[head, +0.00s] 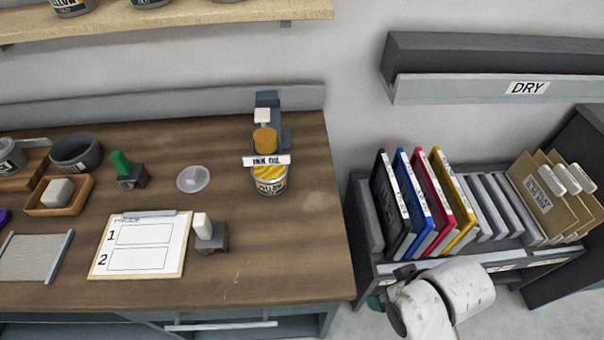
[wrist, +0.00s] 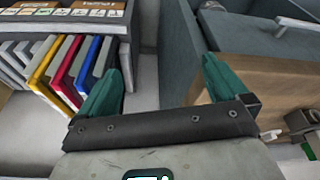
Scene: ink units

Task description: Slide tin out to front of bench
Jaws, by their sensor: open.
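The tin (head: 269,180), with yellow and orange stripes, stands upright near the back right of the wooden bench (head: 310,230) in the head view. It is right in front of the ink oil stand (head: 284,135), whose label sits just above the tin's top. My gripper (wrist: 160,85) is open and empty in the wrist view, with its teal fingers wide apart. In the head view my gripper (head: 376,301) is mostly hidden by my white wrist, low beyond the bench's right end and well apart from the tin. The tin does not show in the wrist view.
A small stamp (head: 210,238) and a clipboard (head: 110,262) lie in front and left of the tin. A clear dish (head: 194,179) is to its left. The bench's front right is clear. A rack of colored frames (head: 405,200) stands to the right.

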